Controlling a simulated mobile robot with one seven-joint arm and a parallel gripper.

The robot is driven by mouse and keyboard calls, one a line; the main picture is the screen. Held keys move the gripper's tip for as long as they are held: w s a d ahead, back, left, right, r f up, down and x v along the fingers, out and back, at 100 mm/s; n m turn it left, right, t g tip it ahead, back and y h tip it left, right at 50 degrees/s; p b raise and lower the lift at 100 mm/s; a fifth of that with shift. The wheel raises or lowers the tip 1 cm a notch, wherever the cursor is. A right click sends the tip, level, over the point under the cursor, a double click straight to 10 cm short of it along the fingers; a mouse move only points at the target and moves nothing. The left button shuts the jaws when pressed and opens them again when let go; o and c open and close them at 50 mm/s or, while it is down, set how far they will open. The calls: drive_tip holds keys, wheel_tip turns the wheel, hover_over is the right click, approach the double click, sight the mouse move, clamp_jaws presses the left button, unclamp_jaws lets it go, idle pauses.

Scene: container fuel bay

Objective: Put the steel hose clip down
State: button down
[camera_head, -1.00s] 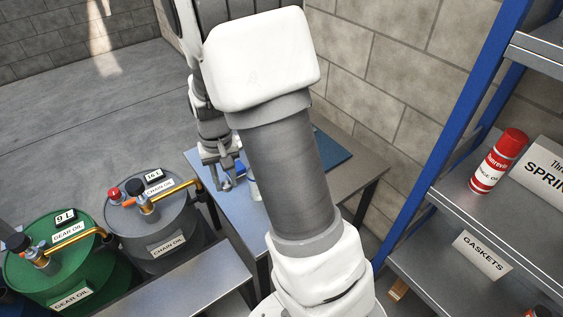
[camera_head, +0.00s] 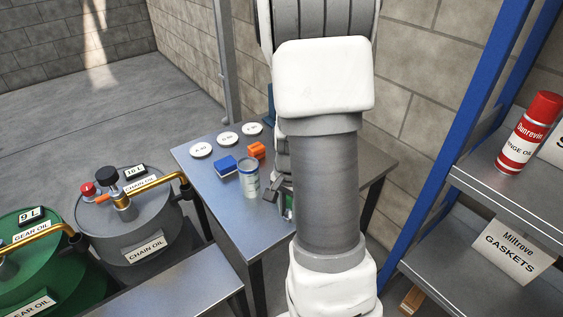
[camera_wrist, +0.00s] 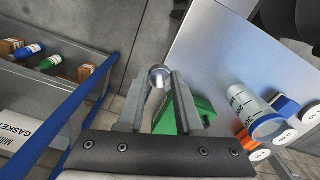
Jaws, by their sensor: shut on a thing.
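The steel hose clip (camera_wrist: 159,75) is a small shiny ring between the fingertips of my gripper (camera_wrist: 158,92) in the wrist view. My gripper is shut on it. The clip is over the edge region of the grey metal table (camera_wrist: 205,50); its height above the top is hard to judge. In the head view my gripper (camera_head: 274,188) shows only in part at the left side of my arm, right of a clear measuring beaker (camera_head: 249,180). My arm hides the clip there. The table (camera_head: 215,200) also shows in the head view.
A green object (camera_wrist: 200,107) lies beyond the right finger. The table also bears a blue box (camera_head: 223,168), an orange block (camera_head: 256,150) and white labelled discs (camera_head: 201,150). Oil drums (camera_head: 135,230) stand left; a blue-framed shelf (camera_head: 460,190) stands right. The table's near-left top is clear.

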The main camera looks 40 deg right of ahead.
drive_tip(key=d+n+b, duration=0.1)
drive_tip(key=d, duration=0.2)
drive_tip(key=b, duration=0.4)
hover_over(256, 229)
wheel_tip(256, 229, down, 7)
drive_tip(key=shift+w, duration=0.1)
drive_tip(key=shift+f+b, duration=0.6)
drive_tip(key=shift+f, duration=1.3)
drive_tip(key=shift+f, duration=0.2)
drive_tip(key=c, duration=0.6)
unclamp_jaws()
drive_tip(key=shift+r, duration=0.15)
